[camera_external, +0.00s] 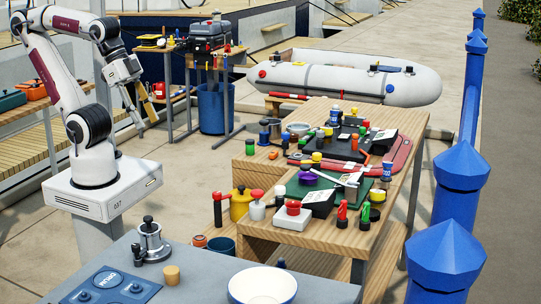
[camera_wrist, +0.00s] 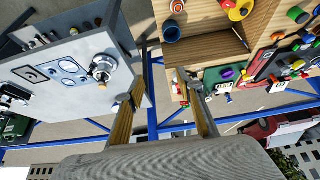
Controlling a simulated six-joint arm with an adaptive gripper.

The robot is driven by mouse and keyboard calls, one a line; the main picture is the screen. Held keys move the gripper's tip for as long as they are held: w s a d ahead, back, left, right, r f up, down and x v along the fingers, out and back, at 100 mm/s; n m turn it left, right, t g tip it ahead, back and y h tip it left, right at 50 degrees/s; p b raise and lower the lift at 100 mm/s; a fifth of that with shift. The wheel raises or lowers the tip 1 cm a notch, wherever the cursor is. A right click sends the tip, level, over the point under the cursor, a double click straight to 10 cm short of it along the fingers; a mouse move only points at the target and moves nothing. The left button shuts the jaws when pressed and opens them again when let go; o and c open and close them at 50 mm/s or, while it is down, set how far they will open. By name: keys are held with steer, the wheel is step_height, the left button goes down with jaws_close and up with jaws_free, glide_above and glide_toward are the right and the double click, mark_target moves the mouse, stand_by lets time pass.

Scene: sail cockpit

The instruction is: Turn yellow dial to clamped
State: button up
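Several yellow parts show, and no "clamped" mark is readable, so I cannot tell for sure which is the yellow dial. A short tan-yellow knob (camera_external: 172,275) stands on the grey console (camera_external: 200,262) near a metal winch (camera_external: 150,240). Other yellow parts are a yellow pot-shaped piece (camera_external: 240,206) at the wooden bench's left end, a yellow knob (camera_external: 316,158) and a yellow-topped piece (camera_external: 377,195) on the bench. My gripper (camera_external: 141,122) hangs in the air behind the console, left of the bench, touching nothing. In the wrist view its fingers (camera_wrist: 161,82) are apart and empty.
The wooden bench (camera_external: 285,238) is crowded with colored knobs, bottles and a green board. Open floor lies around my base.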

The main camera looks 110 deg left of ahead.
steer(key=w+a+f+n+t+y, duration=0.15)
steer(key=w+a, duration=0.25)
steer(key=w, duration=0.6)
steer(key=w+a+f+n+t+y, duration=0.15)
steer(key=w+a, duration=0.35)
steer(key=w, duration=0.5)
steer(key=w+a+f+n+t, duration=0.1)
steer(key=w+a+f+t, duration=0.2)
steer(key=w, duration=0.7)
steer(key=n+t+y, duration=0.2)
steer(key=n+y, duration=0.1)
steer(key=y, duration=0.3)
glide_toward(317, 154)
steer(key=w+d+r, duration=0.1)
steer(key=w, duration=0.1)
steer(key=w+d, duration=0.1)
steer(key=w+d+r, duration=0.1)
steer(key=w, duration=0.1)
steer(key=shift+w+d+r, duration=0.3)
steer(key=shift+n+y, duration=0.5)
steer(key=shift+y, duration=0.4)
steer(key=s+a+f, duration=0.1)
steer(key=a+f, duration=0.1)
steer(key=s+a+f, duration=0.1)
steer(key=f, duration=0.1)
steer(key=shift+s+a, duration=0.3)
steer(key=shift+a, duration=0.1)
steer(key=shift+s+a+f+y, duration=0.3)
steer(key=shift+s, duration=0.15)
steer(key=shift+w+a, duration=0.1)
